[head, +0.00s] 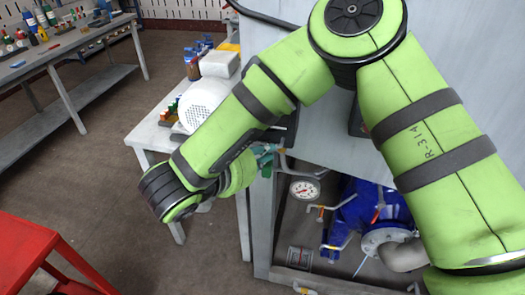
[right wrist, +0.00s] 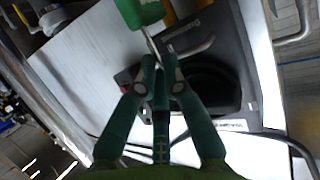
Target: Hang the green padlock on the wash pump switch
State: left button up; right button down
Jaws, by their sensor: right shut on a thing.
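In the right wrist view, my right gripper (right wrist: 160,64) has its dark green fingers closed on the thin metal shackle of the green padlock (right wrist: 140,12). The padlock's body is beyond the fingertips, cut by the top edge of the picture. A dark switch-like box (right wrist: 222,45) with a grey bar lies behind the fingers; I cannot tell whether the padlock touches it. In the head view, the right gripper (head: 264,154) is small and partly hidden by my green arm, and the padlock is not clear. My left gripper is not in view.
A grey cabinet (head: 300,60) stands behind my arm. Its open lower bay holds a blue pump (head: 365,210), a round gauge (head: 305,188) and pipes. A white table (head: 150,130) with goods is left of it. A red stand (head: 30,250) is at front left. Floor between is clear.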

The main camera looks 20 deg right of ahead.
jog(key=shift+f, duration=0.1)
jog(key=c, duration=1.3)
grip_release()
jog(key=shift+d, duration=0.1)
jog(key=shift+w, duration=0.1)
